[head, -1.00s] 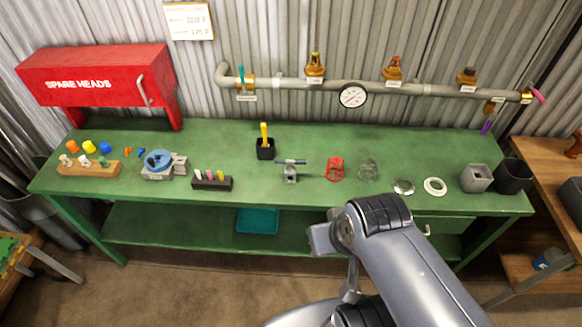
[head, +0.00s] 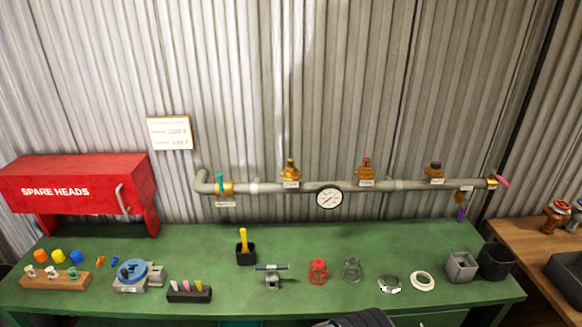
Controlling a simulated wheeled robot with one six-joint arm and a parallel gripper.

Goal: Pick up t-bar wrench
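What looks like the t-bar wrench (head: 272,267) is a short dark crossbar with a bluish end, set level on top of a small grey stand (head: 272,283). It is near the middle of the green bench (head: 215,280). Whether its shaft goes down into the stand is too small to tell. My gripper is not in view. Only a dark part of my arm shows at the bottom edge, right of the stand.
A black cup with a yellow-handled tool (head: 244,245) stands behind left. A black holder (head: 189,292) is left; a red cage (head: 318,271) and wire cage (head: 352,270) are right. A pipe with valves and a gauge (head: 329,198) runs along the wall behind.

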